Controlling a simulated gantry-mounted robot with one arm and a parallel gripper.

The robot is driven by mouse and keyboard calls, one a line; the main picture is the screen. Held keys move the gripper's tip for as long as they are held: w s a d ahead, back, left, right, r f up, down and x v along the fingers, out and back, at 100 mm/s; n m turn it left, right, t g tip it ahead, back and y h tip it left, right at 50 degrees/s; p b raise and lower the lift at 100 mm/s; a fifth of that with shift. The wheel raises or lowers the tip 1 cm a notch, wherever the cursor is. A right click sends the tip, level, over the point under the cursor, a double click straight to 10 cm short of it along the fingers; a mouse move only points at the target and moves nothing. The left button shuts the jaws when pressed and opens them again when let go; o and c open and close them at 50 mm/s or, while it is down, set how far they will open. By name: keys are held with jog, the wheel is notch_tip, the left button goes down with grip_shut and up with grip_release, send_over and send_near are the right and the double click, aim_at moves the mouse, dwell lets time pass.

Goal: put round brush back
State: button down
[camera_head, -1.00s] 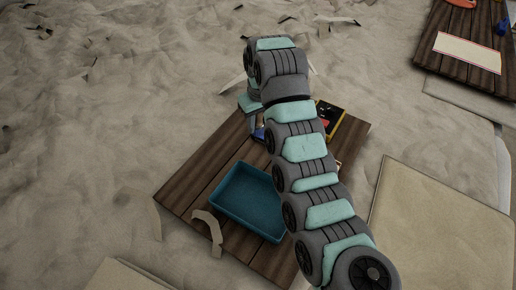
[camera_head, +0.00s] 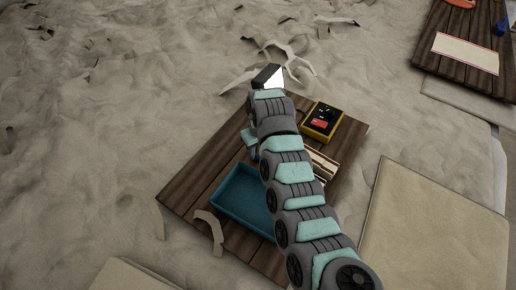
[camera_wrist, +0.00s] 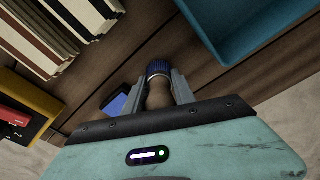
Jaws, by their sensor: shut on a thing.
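The round brush (camera_wrist: 158,94) is between my gripper's fingers (camera_wrist: 162,84) in the wrist view. It has a brown rounded body and dark blue bristles at its far end. My gripper is shut on it, above the dark wooden board. In the head view my arm hides the brush and the fingers. A teal tray (camera_wrist: 232,22) lies just beyond the brush to the right in the wrist view; it also shows in the head view (camera_head: 226,203). I cannot tell the brush's exact height above the board.
The wooden board (camera_head: 193,178) lies on sandy ground. It also carries a yellow-and-black box (camera_head: 322,121) with a red part, a striped slatted holder (camera_head: 322,165), and a small blue object (camera_wrist: 116,103) near my gripper. A beige panel (camera_head: 440,220) lies to the right.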

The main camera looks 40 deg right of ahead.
jog(key=c, duration=1)
grip_release()
jog(key=shift+f, duration=0.1)
jog(key=shift+c, duration=0.2)
jog(key=shift+w+d+r, duration=0.1)
jog(key=shift+r, duration=0.45)
jog(key=r, duration=0.3)
jog(key=s+r+b, duration=0.1)
jog(key=r, duration=0.3)
jog(key=r+b, duration=0.1)
jog(key=r, duration=0.3)
jog(key=shift+s+a+r, duration=0.1)
jog(key=shift+s+a, duration=0.05)
jog(key=shift+a, duration=0.05)
